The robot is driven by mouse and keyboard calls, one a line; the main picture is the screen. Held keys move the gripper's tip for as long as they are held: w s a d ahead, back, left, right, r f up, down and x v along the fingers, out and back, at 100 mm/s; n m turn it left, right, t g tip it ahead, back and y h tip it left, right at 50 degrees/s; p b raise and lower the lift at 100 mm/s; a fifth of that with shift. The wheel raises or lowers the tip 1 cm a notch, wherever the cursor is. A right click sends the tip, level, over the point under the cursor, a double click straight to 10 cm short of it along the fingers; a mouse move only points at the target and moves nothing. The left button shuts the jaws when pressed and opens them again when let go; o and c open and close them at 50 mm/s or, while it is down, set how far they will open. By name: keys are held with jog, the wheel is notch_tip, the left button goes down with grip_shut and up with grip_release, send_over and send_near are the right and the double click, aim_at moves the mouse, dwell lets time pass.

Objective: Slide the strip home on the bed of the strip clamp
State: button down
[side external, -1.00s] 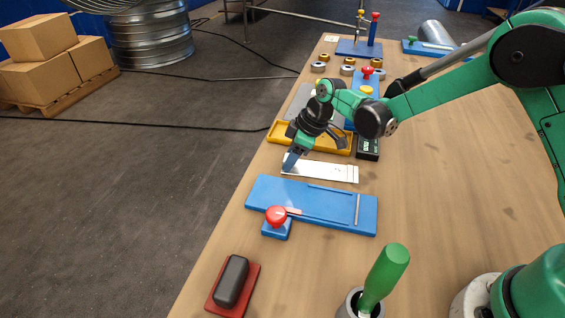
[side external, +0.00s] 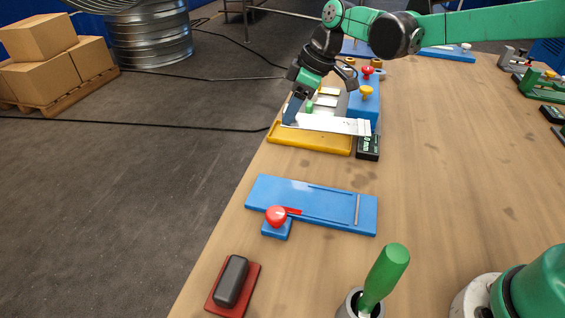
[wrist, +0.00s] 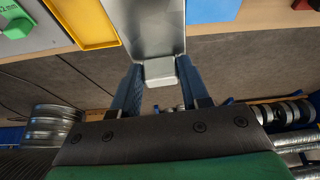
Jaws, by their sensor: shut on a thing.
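My gripper (side external: 290,117) is shut on one end of the pale metal strip (side external: 330,124). The strip is held lengthwise out to the right, apparently raised, and overlaps the yellow tray in the side view. In the wrist view the strip (wrist: 152,28) runs up from between the fingertips (wrist: 158,80), with a light grey block at the held end. The strip clamp is a blue bed (side external: 325,207) lying flat on the bench, nearer the camera than the strip and apart from it. Its red knob (side external: 276,216) stands at the near left edge.
The yellow tray (side external: 310,141) lies beyond the clamp, with a dark meter (side external: 368,147) at its right. A blue block with knobs (side external: 364,104) stands behind. A black block on a red base (side external: 232,281) and a green handle (side external: 383,278) are near the front. Bench right of the clamp is clear.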

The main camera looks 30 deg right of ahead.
notch_tip(320, 180, up, 15)
jog(key=shift+r, duration=0.15)
dwell(0.6)
jog(key=m, duration=0.1)
send_over(279, 193)
jog(key=w+a, duration=0.3)
notch_tip(279, 193, down, 19)
jog(key=shift+a+f, duration=0.1)
jog(key=shift+f, duration=2.95)
jog(key=shift+s+d+f, duration=0.15)
jog(key=shift+s+d, duration=1.6)
jog(key=shift+d, duration=0.05)
jog(key=shift+s+d+f, duration=0.1)
jog(key=shift+s+d, duration=0.15)
